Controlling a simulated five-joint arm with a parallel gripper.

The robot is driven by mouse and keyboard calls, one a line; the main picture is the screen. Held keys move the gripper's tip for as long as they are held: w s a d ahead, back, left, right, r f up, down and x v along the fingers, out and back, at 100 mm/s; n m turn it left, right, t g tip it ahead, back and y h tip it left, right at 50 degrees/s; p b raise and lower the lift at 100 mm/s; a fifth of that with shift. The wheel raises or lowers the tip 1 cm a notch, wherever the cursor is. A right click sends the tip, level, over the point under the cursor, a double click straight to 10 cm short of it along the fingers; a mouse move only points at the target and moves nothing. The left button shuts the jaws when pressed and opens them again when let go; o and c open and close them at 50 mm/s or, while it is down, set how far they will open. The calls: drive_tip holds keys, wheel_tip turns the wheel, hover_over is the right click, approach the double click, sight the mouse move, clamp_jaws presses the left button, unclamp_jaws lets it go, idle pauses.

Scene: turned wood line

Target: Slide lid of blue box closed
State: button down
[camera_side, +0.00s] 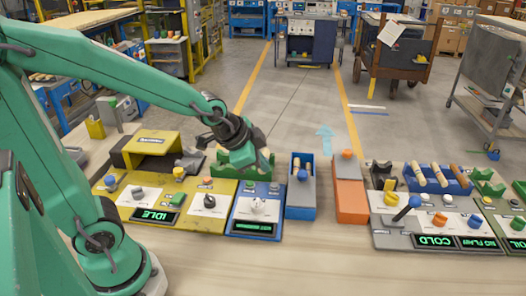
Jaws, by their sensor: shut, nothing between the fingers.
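The blue box (290,208) stands on the bench just right of the picture's middle, its long side running away from me. A grey lid (300,192) covers its near part. The far part is uncovered, and a wooden piece shows inside. A small dark blue knob (302,175) sits at the lid's far end. My gripper (264,166) is shut and empty, to the left of the box and above the blue panel. It looks apart from the box, but its exact height is hard to tell.
An orange box (350,203) stands close to the right of the blue box. A blue panel (244,216) with a white dial is close on the left, beside a yellow panel (200,222). A grey control panel (400,241) and a blue rack of wooden rods (437,188) lie further right. The bench front is clear.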

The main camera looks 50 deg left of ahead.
drive_tip(key=w+f+m, duration=0.1)
drive_tip(key=w+f, duration=0.1)
drive_tip(key=w+d+f+m, duration=0.1)
drive_tip(key=w+f, duration=0.1)
drive_tip(key=shift+m, duration=0.3)
drive_tip(key=shift+w+f, duration=0.15)
drive_tip(key=shift+f, duration=0.05)
approach(305, 185)
drive_tip(key=shift+s+d+f, duration=0.3)
drive_tip(key=shift+d+f, duration=0.35)
drive_tip(key=shift+f, duration=0.25)
drive_tip(key=shift+s+d+f, duration=0.3)
drive_tip(key=shift+d+f, duration=0.35)
drive_tip(key=shift+f, duration=0.25)
drive_tip(key=shift+w+a+f, duration=0.1)
drive_tip(key=shift+w+a, duration=0.5)
drive_tip(key=shift+w, duration=0.3)
drive_tip(key=shift+w+a+f, duration=0.1)
drive_tip(key=shift+w+a, duration=0.5)
drive_tip(key=shift+w, duration=0.25)
drive_tip(key=shift+y, duration=0.6)
drive_tip(key=w+a, duration=0.6)
drive_tip(key=shift+w+a, duration=0.35)
drive_tip(key=shift+w, duration=0.05)
drive_tip(key=shift+s+d, duration=0.1)
